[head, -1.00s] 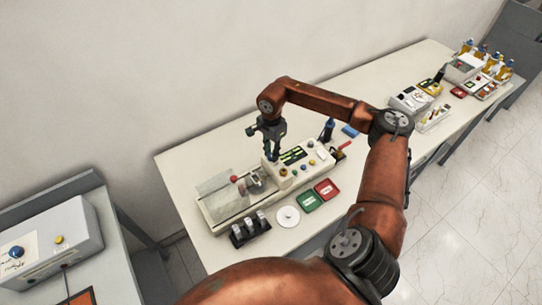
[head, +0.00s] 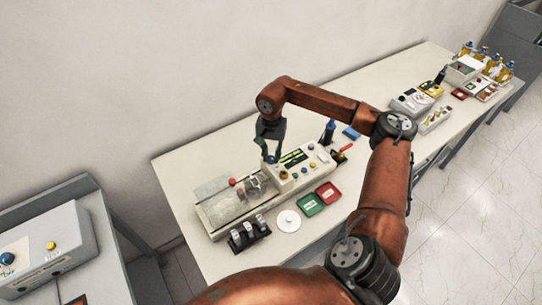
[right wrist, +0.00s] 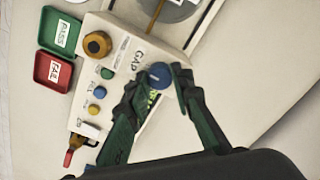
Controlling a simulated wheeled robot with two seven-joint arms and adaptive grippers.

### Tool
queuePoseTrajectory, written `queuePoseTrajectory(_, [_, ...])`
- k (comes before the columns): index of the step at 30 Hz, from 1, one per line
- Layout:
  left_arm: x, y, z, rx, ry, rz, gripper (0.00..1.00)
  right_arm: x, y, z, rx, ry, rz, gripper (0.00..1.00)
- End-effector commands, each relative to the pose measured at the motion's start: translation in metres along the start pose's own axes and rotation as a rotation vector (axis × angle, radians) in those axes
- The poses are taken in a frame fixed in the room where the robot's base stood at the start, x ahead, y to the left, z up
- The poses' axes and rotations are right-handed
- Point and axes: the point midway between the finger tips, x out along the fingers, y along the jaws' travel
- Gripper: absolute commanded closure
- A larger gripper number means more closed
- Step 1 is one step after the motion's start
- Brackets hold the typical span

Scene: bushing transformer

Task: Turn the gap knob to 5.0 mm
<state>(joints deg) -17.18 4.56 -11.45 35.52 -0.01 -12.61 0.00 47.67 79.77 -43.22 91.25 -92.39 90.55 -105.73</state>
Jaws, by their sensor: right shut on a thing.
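The gap knob (right wrist: 158,76) is a round blue knob with a light pointer line, beside the printed word GAP on the cream tester panel (right wrist: 125,62). My right gripper (right wrist: 154,82) has one dark finger on each side of this knob and is shut on it. In the head view my right gripper (head: 271,152) points down at the left end of the panel box (head: 303,168). The dark display with green marks is partly hidden by a finger in the wrist view, and its reading is not legible. My left gripper is not in view.
A red tray (head: 328,191) and green tray (head: 310,205) lie in front of the tester, with a white disc (head: 288,221) and a dark rack of vials (head: 249,234) nearby. A clear-covered test bath (head: 222,202) adjoins the box. Other devices stand farther right.

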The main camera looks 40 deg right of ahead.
Motion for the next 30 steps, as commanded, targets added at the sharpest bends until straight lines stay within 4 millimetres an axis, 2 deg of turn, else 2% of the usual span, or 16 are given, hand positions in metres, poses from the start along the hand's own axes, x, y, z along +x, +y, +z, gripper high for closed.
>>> queuePoseTrajectory(11, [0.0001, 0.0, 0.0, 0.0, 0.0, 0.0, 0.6, 0.0005, -0.0001, 0.0011, -0.005, -0.003, 0.0, 1.0])
queuePoseTrajectory(12, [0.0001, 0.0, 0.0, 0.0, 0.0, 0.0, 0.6, 0.0005, -0.0001, 0.001, -0.005, -0.002, 0.001, 0.77])
queuePoseTrajectory(19, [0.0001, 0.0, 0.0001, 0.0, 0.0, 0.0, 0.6, 0.0003, 0.0001, 0.0005, -0.003, -0.001, 0.001, 0.61])
queuePoseTrajectory(27, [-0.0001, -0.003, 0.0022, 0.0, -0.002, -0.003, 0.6, -0.0005, 0.0002, 0.0001, -0.003, 0.0, 0.0, 0.61])
queuePoseTrajectory(30, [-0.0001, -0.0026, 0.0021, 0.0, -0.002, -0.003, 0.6, -0.0066, -0.0003, -0.0003, -0.003, 0.001, -0.001, 0.61])
